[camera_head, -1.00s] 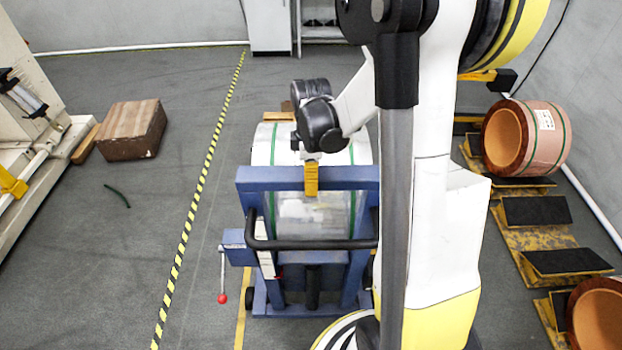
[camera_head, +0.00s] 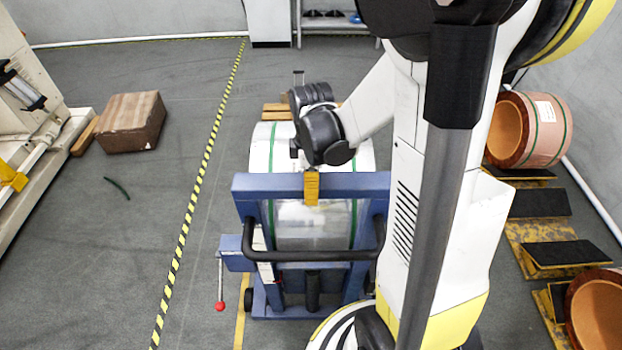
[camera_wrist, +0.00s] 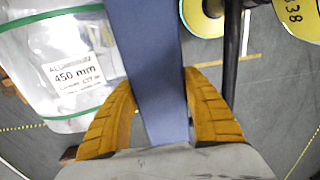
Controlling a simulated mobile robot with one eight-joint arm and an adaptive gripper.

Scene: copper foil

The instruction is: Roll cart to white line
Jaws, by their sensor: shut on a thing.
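The blue cart (camera_head: 248,184) stands on the grey floor in the middle of the head view, with a black handle bar (camera_head: 310,256) on its near side. It carries a wrapped silver roll (camera_head: 312,222) with green straps. My gripper (camera_head: 312,188) is at the cart's top crossbar. In the wrist view, the yellow fingers of my gripper (camera_wrist: 160,115) sit on both sides of the blue bar (camera_wrist: 146,55), shut on it. The roll's label reads 450 mm. A thin pale line (camera_head: 196,235) runs along the floor left of the cart, beside the yellow-black striped tape.
Yellow-black tape (camera_head: 205,160) runs along the floor left of the cart. A brown box (camera_head: 132,122) lies farther left near a machine (camera_head: 25,125). Copper rolls (camera_head: 545,130) and yellow-black stands (camera_head: 555,250) line the right. A wooden pallet (camera_head: 277,112) shows behind the cart.

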